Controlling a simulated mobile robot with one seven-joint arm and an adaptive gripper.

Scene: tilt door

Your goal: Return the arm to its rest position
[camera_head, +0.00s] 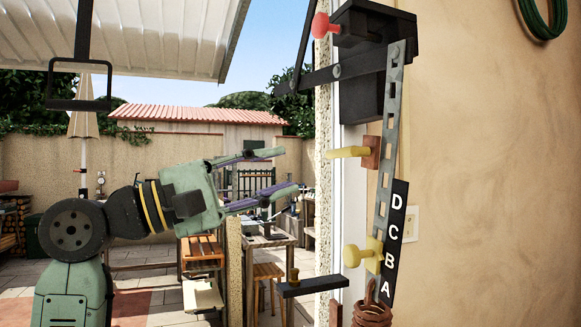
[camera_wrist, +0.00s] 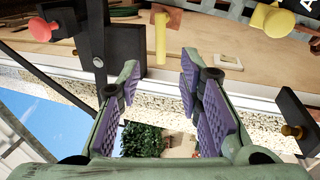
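My gripper (camera_head: 284,173) is open and empty, with its fingers pointing right toward the door frame. In the wrist view its purple-padded fingers (camera_wrist: 160,78) stand apart with nothing between them. The tilt door (camera_head: 140,35) is a pale corrugated panel, raised overhead at the upper left, with a black handle (camera_head: 80,104) hanging from it. On the frame are a red knob (camera_head: 322,26), an upper yellow peg (camera_head: 346,152) and a lower yellow knob (camera_head: 353,255). The upper peg (camera_wrist: 161,38) appears beyond the fingertips, apart from them.
A perforated metal strip (camera_head: 390,140) and a black letter plate (camera_head: 394,240) run down the right wall. A dark bar with a brass knob (camera_head: 312,286) juts left from the frame. Outside are a wooden stool (camera_head: 268,272), benches and a low wall.

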